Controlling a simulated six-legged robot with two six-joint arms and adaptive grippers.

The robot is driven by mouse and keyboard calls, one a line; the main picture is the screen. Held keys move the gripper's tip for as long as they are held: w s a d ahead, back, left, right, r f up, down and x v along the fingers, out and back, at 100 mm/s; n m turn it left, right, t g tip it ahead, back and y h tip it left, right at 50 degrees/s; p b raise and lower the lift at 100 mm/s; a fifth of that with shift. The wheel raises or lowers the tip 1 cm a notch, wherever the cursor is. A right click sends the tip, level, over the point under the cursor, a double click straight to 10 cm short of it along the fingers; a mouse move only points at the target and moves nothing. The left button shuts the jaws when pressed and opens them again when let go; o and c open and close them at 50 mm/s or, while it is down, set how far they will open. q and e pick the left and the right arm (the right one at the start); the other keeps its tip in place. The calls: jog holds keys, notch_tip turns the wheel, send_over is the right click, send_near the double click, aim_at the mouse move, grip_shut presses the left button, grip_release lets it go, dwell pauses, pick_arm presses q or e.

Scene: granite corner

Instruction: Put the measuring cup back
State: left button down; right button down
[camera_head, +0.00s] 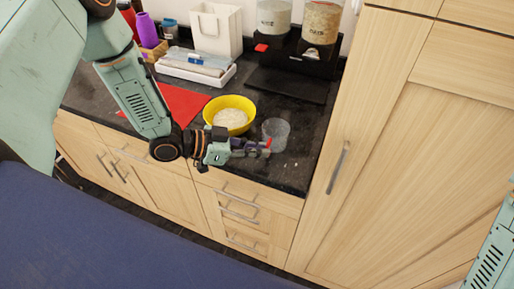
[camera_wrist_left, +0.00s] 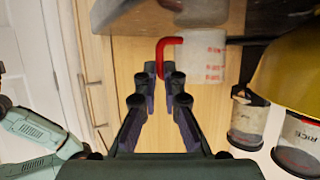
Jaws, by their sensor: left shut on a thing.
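The measuring cup (camera_head: 276,134) is clear with a red handle. It is near the front edge of the dark counter (camera_head: 295,170), to the right of the yellow bowl. My left gripper (camera_head: 264,148) is shut on its red handle. In the left wrist view the cup (camera_wrist_left: 206,58) shows red markings, and its handle runs between the fingertips (camera_wrist_left: 160,70). I cannot tell whether the cup's base touches the counter. The yellow bowl (camera_head: 246,105) holds pale grains. My right gripper is not in view.
Two grain dispensers (camera_head: 321,22) stand at the back, with a black tray (camera_head: 287,85) in front. A white tray (camera_head: 196,71), a white holder (camera_head: 216,30) and a purple bottle (camera_head: 147,30) stand further left. A red cloth (camera_head: 184,101) lies left of the bowl. A tall cabinet (camera_head: 400,150) bounds the right.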

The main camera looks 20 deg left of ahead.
pick_arm(q)
jog(key=shift+w+d+f, duration=0.1)
jog(key=shift+f, duration=0.15)
jog(key=c, duration=1.5)
grip_release()
jog(key=shift+w+d, duration=0.1)
jog(key=shift+w, duration=0.1)
jog(key=shift+o, duration=0.2)
jog(key=shift+s+r, duration=0.1)
jog(key=shift+s, duration=0.15)
jog(key=shift+w+r, duration=0.1)
jog(key=shift+r, duration=0.15)
jog(key=shift+a, duration=0.35)
jog(key=p+v, duration=0.5)
jog(key=v, duration=0.6)
jog(key=s+d+f+n+g+y, duration=0.3)
jog(key=s+d+f+n+y, duration=0.2)
jog(key=s+d+f+n, duration=0.35)
jog(key=s+a+f+n+g+y, duration=0.1)
jog(key=s+a+g+y, duration=0.1)
jog(key=s, duration=0.5)
jog(key=s+a+f+n+g+y, duration=0.2)
jog(key=s+a+y, duration=0.1)
jog(key=s, duration=0.5)
jog(key=shift+f+g+y, duration=0.2)
jog(key=shift+g+y, duration=0.2)
jog(key=shift+y, duration=0.2)
